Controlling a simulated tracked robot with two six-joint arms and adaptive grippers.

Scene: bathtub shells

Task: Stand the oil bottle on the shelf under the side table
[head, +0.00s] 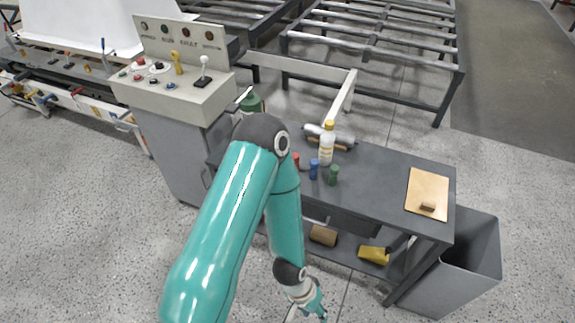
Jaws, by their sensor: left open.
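The oil bottle (326,146), pale with a yellow cap and a label, stands upright on the dark grey top of the side table (384,188). The lower shelf (346,251) shows below the top, partly hidden by the table and my arm. My left gripper (318,311) is low at the bottom edge of the picture, in front of the table and below the shelf's front edge in the picture. It is open, well apart from the bottle, and partly cut off. My right gripper is not in view.
Red, blue (314,169) and green (333,175) small items stand near the bottle, with a grey roller (338,136) behind. A wooden board (427,192) lies at the right. The shelf holds a brown block (323,235) and a yellow item (373,255). A grey bin (460,270) stands at right.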

